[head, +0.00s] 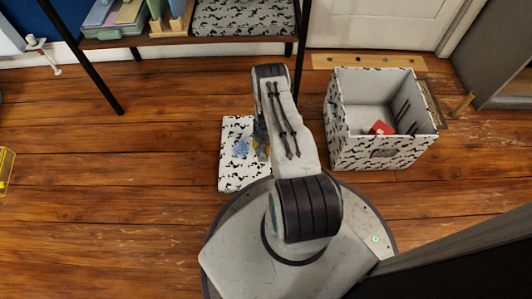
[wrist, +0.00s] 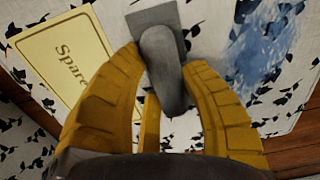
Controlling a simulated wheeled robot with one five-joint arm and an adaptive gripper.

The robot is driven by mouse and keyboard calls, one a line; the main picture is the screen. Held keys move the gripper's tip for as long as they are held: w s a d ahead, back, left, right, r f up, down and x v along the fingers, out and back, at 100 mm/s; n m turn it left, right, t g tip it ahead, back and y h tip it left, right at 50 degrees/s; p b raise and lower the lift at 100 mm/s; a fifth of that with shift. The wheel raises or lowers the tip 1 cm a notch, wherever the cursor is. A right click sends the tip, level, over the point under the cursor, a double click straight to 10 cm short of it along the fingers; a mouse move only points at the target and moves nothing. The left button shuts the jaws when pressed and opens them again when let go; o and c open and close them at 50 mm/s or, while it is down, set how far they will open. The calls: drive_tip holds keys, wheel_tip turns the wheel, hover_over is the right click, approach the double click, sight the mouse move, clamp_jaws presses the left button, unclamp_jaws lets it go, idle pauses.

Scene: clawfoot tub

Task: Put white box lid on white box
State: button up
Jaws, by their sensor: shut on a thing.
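The white box lid (head: 235,173), white with black flecks and a blue smudge, is left of my arm in the head view, at or close above the floor. In the wrist view the lid (wrist: 213,30) fills most of the picture, with a yellow "Spare" label and a grey handle (wrist: 160,55). My gripper (wrist: 165,65) is shut on this handle, with its yellow fingers on either side. In the head view my arm partly hides my gripper (head: 261,142). The white box (head: 370,155) stands upright and open-topped on the floor, right of my arm.
A red thing (head: 382,128) lies inside the box. A dark-framed shelf (head: 225,38) with several containers stands behind, its leg (head: 85,62) reaching the floor at left. A wooden strip (head: 330,62) and white door are behind the box. Floor at left is mostly clear.

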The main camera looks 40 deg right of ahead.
drive_tip(key=shift+r+p, duration=0.35)
drive_tip(key=shift+r, duration=0.2)
idle(0.4)
drive_tip(key=shift+r+p, duration=1)
drive_tip(key=shift+r, duration=0.6)
